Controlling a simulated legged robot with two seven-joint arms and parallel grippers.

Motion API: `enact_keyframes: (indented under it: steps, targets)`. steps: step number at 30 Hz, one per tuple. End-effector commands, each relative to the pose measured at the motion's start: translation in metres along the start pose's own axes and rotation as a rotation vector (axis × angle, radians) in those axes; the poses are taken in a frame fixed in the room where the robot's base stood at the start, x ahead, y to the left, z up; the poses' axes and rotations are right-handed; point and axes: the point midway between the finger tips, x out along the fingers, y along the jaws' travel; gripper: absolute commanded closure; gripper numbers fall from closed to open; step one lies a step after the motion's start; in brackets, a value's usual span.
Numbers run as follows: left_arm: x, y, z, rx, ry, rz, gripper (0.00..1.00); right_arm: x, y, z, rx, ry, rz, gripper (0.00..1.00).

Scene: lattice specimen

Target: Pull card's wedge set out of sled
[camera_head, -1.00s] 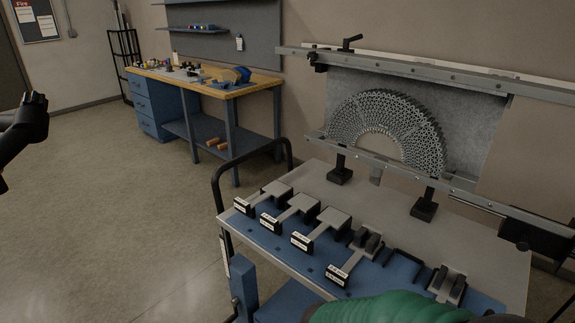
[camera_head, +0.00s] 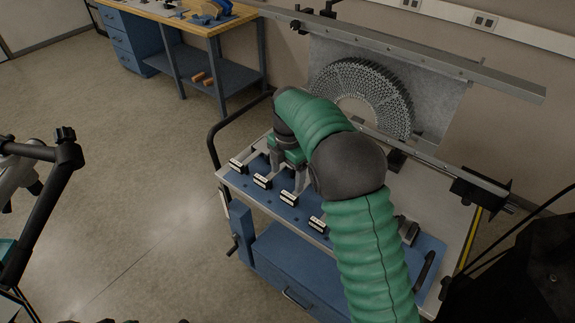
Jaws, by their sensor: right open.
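Several flat grey wedge-like pieces with labelled black-and-white end blocks stand in a row along the cart's front edge, such as one end block (camera_head: 262,181). Their small labels are too small to read. I cannot tell which pieces form the card's set. A grey half-ring lattice specimen (camera_head: 375,88) stands behind, between an upper rail (camera_head: 420,55) and a lower rail. A dark block (camera_head: 480,192), possibly a sled, sits at the lower rail's right end. My right gripper (camera_head: 286,176) points down, open, over the row, partly hiding pieces.
The blue mat (camera_head: 318,208) lies on the cart top, with a black handle (camera_head: 424,272) at its right. A black tube handle (camera_head: 213,150) rises at the cart's left. A workbench (camera_head: 185,22) stands behind left.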

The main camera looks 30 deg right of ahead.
Motion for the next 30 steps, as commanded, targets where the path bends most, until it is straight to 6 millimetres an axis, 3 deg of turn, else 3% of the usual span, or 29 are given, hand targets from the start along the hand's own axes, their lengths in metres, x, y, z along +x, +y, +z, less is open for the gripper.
enact_keyframes:
  steps: [4,10,24,30]
  targets:
    - [0.000,0.000,0.000,0.000,0.000,0.000,0.64,-0.003,0.008,0.010,-0.151,0.004,-0.014,0.20]
    - [-0.002,0.000,-0.001,0.000,0.000,0.000,0.64,0.012,0.008,0.010,-0.178,0.007,-0.018,0.20]
    - [-0.016,0.000,-0.004,0.000,0.000,0.000,0.64,0.121,0.006,0.009,-0.175,0.005,-0.019,0.20]
    - [-0.020,0.000,-0.005,0.000,0.000,0.000,0.64,0.155,0.006,0.009,-0.175,0.005,-0.017,0.20]
